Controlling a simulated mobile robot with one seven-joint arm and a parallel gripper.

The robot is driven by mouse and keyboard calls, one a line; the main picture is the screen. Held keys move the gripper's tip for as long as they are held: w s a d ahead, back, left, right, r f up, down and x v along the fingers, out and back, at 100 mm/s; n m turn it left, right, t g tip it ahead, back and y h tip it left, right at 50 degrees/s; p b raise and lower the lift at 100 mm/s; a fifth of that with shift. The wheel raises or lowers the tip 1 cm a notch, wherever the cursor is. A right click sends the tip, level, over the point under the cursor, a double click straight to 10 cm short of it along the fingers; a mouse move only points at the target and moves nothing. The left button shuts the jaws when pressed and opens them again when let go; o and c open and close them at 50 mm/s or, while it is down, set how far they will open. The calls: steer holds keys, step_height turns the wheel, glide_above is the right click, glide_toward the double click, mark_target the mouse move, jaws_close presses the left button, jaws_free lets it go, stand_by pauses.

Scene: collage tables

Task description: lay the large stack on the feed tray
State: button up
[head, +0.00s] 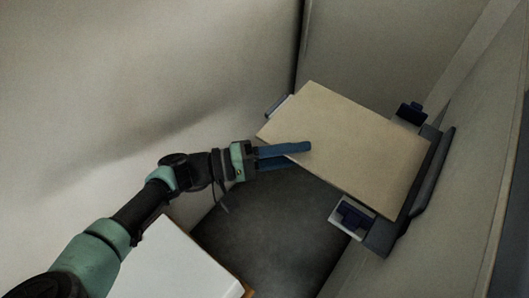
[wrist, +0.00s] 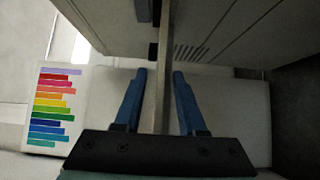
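The large stack (head: 345,145) is a flat beige slab in the head view, lying over the feed tray against the right wall. The tray shows mainly as pale edges with blue guides (head: 349,216) and a dark bar at the far right. My gripper (head: 309,156) is at the stack's left side, one blue finger above it and the other lower, partly hidden beneath. In the wrist view the stack (wrist: 163,100) is a thin edge-on strip between my gripper's fingers (wrist: 160,75), with a visible gap on each side. Most of the tray is hidden under the stack.
A white-topped surface (head: 175,265) stands at the lower left, beside my arm. A panel with several coloured bars (wrist: 52,108) shows at the left of the wrist view. Pale walls enclose the corner; dark floor (head: 265,230) lies open below the tray.

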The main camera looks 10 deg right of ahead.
steer(key=shift+a+r, duration=0.1)
steer(key=shift+r, duration=0.15)
steer(key=a, duration=1.1)
steer(key=shift+w+a, duration=0.35)
steer(key=shift+w, duration=0.1)
